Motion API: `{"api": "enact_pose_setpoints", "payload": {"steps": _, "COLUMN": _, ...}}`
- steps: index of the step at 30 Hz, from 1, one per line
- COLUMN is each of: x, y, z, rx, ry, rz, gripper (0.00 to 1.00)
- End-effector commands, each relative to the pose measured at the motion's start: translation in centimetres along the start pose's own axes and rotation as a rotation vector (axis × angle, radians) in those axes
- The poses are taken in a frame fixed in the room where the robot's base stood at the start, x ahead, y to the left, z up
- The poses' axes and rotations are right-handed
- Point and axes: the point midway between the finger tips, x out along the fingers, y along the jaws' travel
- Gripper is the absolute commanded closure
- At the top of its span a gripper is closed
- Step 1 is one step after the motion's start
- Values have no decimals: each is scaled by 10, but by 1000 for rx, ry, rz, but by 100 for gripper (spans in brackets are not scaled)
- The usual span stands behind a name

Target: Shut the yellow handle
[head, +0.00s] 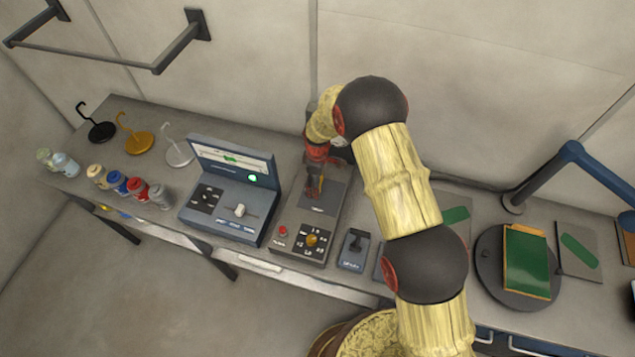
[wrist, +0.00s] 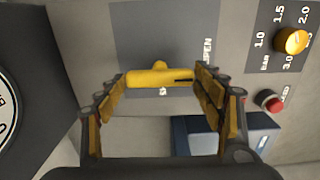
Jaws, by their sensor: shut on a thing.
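The yellow handle (wrist: 158,76) is a T-shaped lever on a dark grey panel (wrist: 138,40) in the wrist view. Its crossbar lies across the picture between my fingertips, and a short stem shows above it. My gripper (wrist: 162,82) is shut on the crossbar, one finger at each end. The word OPEN is printed beside the right finger; another label below the handle is mostly hidden. In the head view my gripper (head: 314,188) reaches down onto the control box (head: 292,222), and the handle cannot be made out there.
On the same box are a yellow knob (wrist: 290,40) with a bar scale and a red button (wrist: 268,100). A blue-grey console with a screen (head: 233,165) stands just left, a small switch box (head: 354,250) to the right. The wall is close behind.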

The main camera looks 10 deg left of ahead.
Motion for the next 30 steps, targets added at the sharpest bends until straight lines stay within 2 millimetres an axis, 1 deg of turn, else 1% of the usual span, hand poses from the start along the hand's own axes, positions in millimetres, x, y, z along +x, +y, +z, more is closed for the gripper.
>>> {"api": "enact_pose_setpoints", "payload": {"steps": 1, "x": 0, "y": 0, "z": 0, "rx": 0, "ry": 0, "rz": 0, "gripper": 53}}
{"api": "enact_pose_setpoints", "payload": {"steps": 4, "x": 0, "y": 0, "z": 0, "rx": 0, "ry": 0, "rz": 1, "gripper": 57}}
{"api": "enact_pose_setpoints", "payload": {"steps": 9, "x": 0, "y": 0, "z": 0, "rx": 11, "ry": 0, "rz": 1, "gripper": 57}}
{"api": "enact_pose_setpoints", "payload": {"steps": 14, "x": 1, "y": 1, "z": 0, "rx": 59, "ry": 1, "rz": 2, "gripper": 57}}
{"api": "enact_pose_setpoints", "payload": {"steps": 20, "x": 3, "y": 1, "z": 0, "rx": 184, "ry": 2, "rz": 2, "gripper": 57}}
{"api": "enact_pose_setpoints", "payload": {"steps": 30, "x": 3, "y": 1, "z": 0, "rx": 498, "ry": 1, "rz": 2, "gripper": 57}}
